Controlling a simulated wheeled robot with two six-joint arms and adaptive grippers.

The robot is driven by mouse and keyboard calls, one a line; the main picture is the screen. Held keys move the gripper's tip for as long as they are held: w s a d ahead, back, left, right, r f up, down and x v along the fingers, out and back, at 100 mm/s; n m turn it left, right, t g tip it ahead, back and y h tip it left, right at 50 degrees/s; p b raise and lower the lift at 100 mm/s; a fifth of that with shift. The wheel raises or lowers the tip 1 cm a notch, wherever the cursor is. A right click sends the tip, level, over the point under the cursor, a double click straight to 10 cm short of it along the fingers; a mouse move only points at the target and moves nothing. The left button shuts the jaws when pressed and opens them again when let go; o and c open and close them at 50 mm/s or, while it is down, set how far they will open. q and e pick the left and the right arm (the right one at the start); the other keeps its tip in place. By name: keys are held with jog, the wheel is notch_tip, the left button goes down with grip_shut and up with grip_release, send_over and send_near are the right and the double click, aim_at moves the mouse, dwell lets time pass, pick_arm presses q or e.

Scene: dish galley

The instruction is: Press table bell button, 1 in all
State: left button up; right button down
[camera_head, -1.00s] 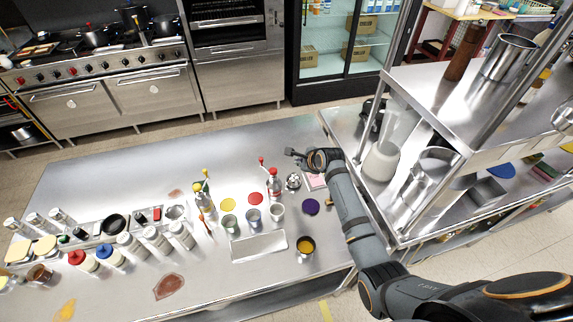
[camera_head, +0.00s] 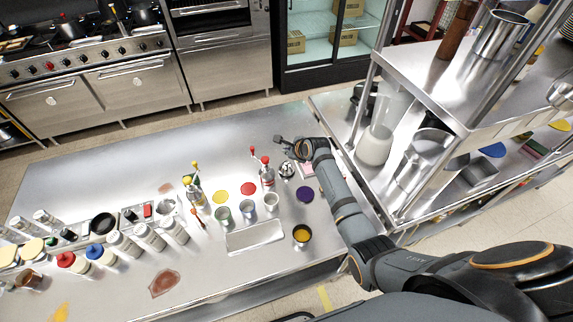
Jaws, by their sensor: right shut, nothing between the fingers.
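The table bell (camera_head: 287,171) is a small silver dome on the steel counter, right of a red-topped bottle. My right gripper (camera_head: 279,142) is shut and empty. In the picture it sits just beyond the bell, above the counter's far side. I cannot tell its exact height, and no contact with the bell shows. My left gripper is not in view.
Bottles with red (camera_head: 267,172) and yellow (camera_head: 191,182) tops stand left of the bell. Several cups, a purple disc (camera_head: 305,194) and a steel tray (camera_head: 255,236) lie nearer. A steel shelf unit (camera_head: 425,74) rises at right. The counter's back left is clear.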

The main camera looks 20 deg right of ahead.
aim_at(288, 164)
jog(key=shift+f+b, duration=0.55)
jog(key=shift+f, duration=0.4)
jog(key=shift+f+b, duration=0.55)
jog(key=shift+f, duration=0.55)
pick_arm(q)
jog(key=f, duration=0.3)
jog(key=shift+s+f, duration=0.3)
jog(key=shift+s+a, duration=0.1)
pick_arm(e)
jog(key=shift+f, duration=0.15)
jog(key=shift+f, duration=0.3)
